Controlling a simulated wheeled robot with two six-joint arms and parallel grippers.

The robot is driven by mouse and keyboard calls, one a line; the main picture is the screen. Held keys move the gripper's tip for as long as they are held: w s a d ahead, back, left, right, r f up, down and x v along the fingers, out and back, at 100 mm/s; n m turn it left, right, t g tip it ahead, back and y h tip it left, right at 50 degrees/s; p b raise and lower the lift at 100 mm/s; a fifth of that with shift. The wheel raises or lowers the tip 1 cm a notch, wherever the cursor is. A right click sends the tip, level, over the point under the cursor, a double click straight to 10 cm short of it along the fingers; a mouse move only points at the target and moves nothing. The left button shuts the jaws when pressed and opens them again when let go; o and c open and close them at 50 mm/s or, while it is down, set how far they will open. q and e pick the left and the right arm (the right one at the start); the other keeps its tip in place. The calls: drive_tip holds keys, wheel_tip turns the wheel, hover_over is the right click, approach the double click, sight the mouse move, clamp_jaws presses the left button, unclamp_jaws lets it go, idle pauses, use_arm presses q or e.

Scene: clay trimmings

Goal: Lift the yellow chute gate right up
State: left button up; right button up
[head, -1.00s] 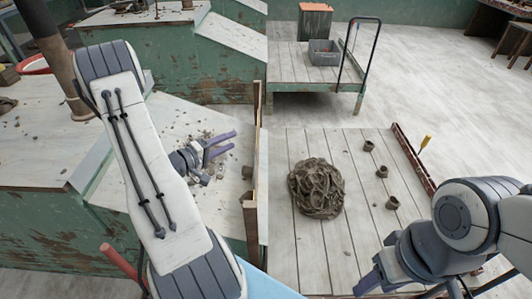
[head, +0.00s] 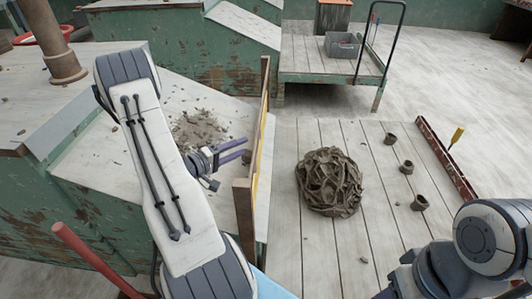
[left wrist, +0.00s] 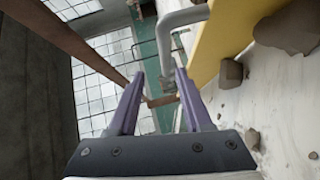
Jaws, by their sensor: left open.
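The yellow chute gate (head: 257,184) shows as a thin edge between wooden posts (head: 243,205) at the low end of the sloping chute. In the left wrist view the yellow panel (left wrist: 229,38) fills the upper right. A grey bent handle (left wrist: 164,48) stands out from it, ahead of my fingertips. My left gripper (head: 240,150) is open and empty, over the chute just left of the gate. Its two purple fingers (left wrist: 159,88) point at the handle, which appears between them; I see no contact. My right arm is at the bottom right, its fingers outside the picture.
Clay trimmings (head: 198,128) lie on the chute, and grey lumps (left wrist: 231,72) sit near the gate. A large clay heap (head: 329,182) and small clay rings (head: 406,167) lie on the plank platform. A cart (head: 335,63) with a grey bin (head: 342,45) stands behind.

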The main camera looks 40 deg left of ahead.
use_arm(q)
drive_tip(key=b+x, duration=0.3)
drive_tip(key=x, duration=0.7)
drive_tip(key=shift+w+f, duration=0.2)
drive_tip(key=shift+f, duration=0.25)
use_arm(e)
wheel_tip(320, 180, down, 4)
drive_tip(key=shift+a, duration=0.1)
use_arm(q)
clamp_jaws()
idle(0.7)
